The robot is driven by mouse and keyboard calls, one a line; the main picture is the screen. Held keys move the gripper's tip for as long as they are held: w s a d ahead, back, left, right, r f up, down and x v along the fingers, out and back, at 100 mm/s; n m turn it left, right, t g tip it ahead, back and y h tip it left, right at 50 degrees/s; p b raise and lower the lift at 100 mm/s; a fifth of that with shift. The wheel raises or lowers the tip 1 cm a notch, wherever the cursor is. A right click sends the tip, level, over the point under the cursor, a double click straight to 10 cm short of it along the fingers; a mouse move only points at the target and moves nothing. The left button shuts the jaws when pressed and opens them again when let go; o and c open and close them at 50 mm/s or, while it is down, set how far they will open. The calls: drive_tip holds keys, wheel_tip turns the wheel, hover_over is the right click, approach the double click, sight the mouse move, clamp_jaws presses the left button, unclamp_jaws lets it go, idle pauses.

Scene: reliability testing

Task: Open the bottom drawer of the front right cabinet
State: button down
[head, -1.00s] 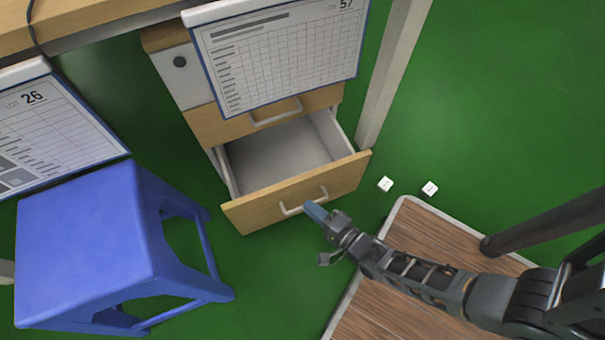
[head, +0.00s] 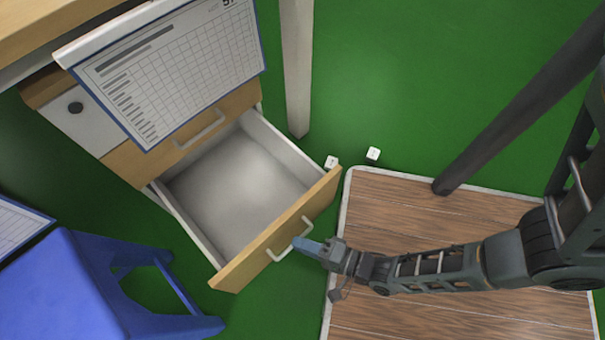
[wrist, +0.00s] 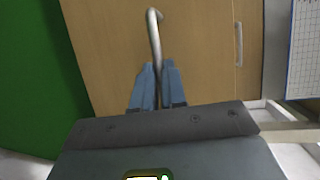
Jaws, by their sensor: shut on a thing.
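The front right cabinet (head: 88,118) stands under the desk, with a pale wooden bottom drawer (head: 235,190) pulled well out. The drawer is empty inside. Its light bar handle (head: 290,238) is on the wooden front panel. My gripper (head: 303,244) reaches the handle from the right and is shut on it. In the wrist view, the blue fingers (wrist: 157,85) close around the handle bar (wrist: 154,38) in front of the wooden panel. The drawer above (head: 190,130) is shut.
A blue stool (head: 80,285) stands left of the open drawer. A printed sheet (head: 170,65) hangs over the cabinet's top. Two small white cubes (head: 373,153) lie on the green floor near a desk leg (head: 297,70). A wood-topped platform (head: 440,210) lies under my arm.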

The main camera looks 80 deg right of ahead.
drive_tip(key=c, duration=1.2)
unclamp_jaws()
drive_tip(key=p+v, duration=0.1)
drive_tip(key=v, duration=0.6)
drive_tip(key=shift+s, duration=0.35)
drive_tip(key=shift+r, duration=0.1)
drive_tip(key=w+d+r+n+y+p, duration=0.1)
drive_tip(key=r+n+p, duration=0.6)
drive_tip(key=r, duration=1.5)
drive_tip(key=w+r+n+y+p, duration=0.1)
drive_tip(key=r+n+p, duration=0.6)
drive_tip(key=r, duration=1.5)
drive_tip(key=w+d+r+n+g+y+p, duration=0.1)
drive_tip(key=r+n+p, duration=0.6)
drive_tip(key=r+p, duration=0.8)
drive_tip(key=shift+w+d+r+p, duration=0.1)
drive_tip(key=shift+w+r, duration=0.05)
drive_tip(key=shift+r, duration=1.05)
drive_tip(key=shift+w+d+r+p, duration=0.1)
drive_tip(key=shift+d+r+p, duration=0.05)
drive_tip(key=shift+r, duration=1.1)
drive_tip(key=shift+w+d+r+p, duration=0.1)
drive_tip(key=shift+w+r, duration=0.05)
drive_tip(key=shift+r, duration=1.05)
